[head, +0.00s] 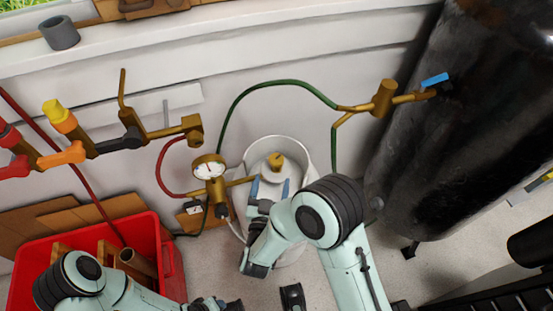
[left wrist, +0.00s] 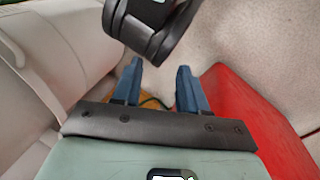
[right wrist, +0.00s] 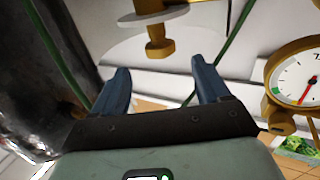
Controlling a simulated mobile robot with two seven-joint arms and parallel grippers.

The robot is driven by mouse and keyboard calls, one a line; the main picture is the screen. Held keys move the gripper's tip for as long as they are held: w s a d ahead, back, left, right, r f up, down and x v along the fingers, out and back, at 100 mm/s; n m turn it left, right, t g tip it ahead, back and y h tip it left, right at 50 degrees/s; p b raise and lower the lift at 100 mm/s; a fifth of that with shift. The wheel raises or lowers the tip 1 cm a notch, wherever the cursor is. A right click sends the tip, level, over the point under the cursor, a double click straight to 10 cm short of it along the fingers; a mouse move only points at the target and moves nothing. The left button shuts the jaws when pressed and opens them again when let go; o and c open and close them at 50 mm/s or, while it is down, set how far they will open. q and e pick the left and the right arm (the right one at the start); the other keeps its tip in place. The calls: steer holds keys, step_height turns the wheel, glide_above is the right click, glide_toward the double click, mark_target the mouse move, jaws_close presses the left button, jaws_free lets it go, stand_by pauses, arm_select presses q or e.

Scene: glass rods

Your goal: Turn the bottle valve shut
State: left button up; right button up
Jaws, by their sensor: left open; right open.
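The white gas bottle (head: 262,150) stands in the middle against the wall, partly hidden by my right arm. Its brass valve (head: 276,161) sits on top. My right gripper (head: 270,184) is open, its two blue fingers just in front of the valve with nothing between them. In the right wrist view, a brass fitting with a grey disc (right wrist: 155,40), apparently the valve, lies beyond the open fingers (right wrist: 160,68). My left gripper (left wrist: 158,75) is open and empty in the left wrist view, low near the red crate; its fingers are not clear in the head view.
A brass regulator with a gauge (head: 208,168) stands close left of the bottle. A green hose (head: 260,86) arches behind to a brass fitting with a blue lever (head: 435,80). A red crate (head: 167,245) is at lower left, a dark tank (head: 450,130) at right.

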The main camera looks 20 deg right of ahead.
mark_target(275, 167)
steer(key=x, duration=0.8)
steer(key=shift+w+d+b, duration=0.15)
steer(key=shift+w+b, duration=0.15)
steer(key=shift+b, duration=0.1)
steer(key=c, duration=1)
